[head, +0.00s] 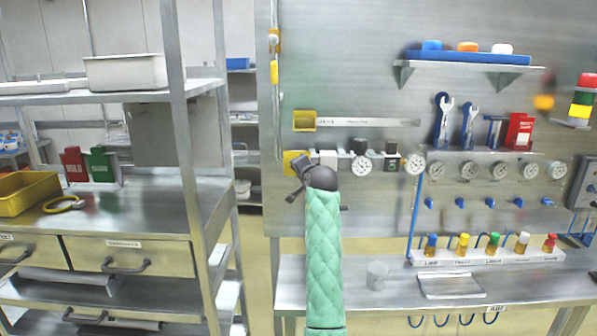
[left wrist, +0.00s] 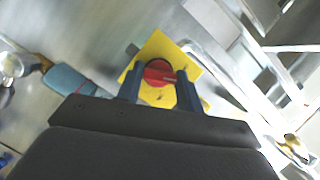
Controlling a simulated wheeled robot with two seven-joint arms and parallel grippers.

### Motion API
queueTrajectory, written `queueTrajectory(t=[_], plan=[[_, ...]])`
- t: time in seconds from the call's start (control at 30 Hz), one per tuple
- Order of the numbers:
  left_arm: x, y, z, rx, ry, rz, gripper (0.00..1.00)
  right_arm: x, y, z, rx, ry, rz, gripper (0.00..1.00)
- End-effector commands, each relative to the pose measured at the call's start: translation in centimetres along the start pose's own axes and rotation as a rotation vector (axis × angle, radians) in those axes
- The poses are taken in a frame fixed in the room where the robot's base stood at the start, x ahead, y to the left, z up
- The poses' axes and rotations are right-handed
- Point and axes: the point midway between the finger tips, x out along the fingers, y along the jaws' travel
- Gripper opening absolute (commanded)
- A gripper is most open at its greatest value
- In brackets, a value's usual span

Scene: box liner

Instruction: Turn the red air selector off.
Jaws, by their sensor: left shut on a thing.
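The red selector (left wrist: 157,72) is a round red knob on a square yellow plate (left wrist: 152,46) in the left wrist view. A pale mark on it points toward the right finger in that picture. My left gripper (left wrist: 160,86) has its two dark fingers on either side of the knob, shut on it. In the head view my left gripper (head: 297,180) is at the panel's left edge, in front of the yellow plate (head: 291,157). The knob itself is hidden there behind the gripper. My right gripper is in neither view.
A pipe row with gauges (head: 361,165) runs right of my left gripper. A second yellow piece (head: 304,120) sits above it. A shelving unit (head: 190,215) stands at left, with a gap between.

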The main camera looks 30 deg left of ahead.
Motion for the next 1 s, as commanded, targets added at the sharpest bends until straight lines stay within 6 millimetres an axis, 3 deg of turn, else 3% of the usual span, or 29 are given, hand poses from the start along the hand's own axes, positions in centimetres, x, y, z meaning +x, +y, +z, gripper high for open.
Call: queueTrajectory(t=[0.33, 1.0], plan=[[0.1, 0.1, 0.1, -0.21, -0.003, 0.091, 0.14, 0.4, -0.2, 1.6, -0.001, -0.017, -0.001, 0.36], [0.1, 0.2, 0.2, -0.299, -0.004, 0.13, 0.14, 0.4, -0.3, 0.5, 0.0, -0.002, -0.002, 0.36]])
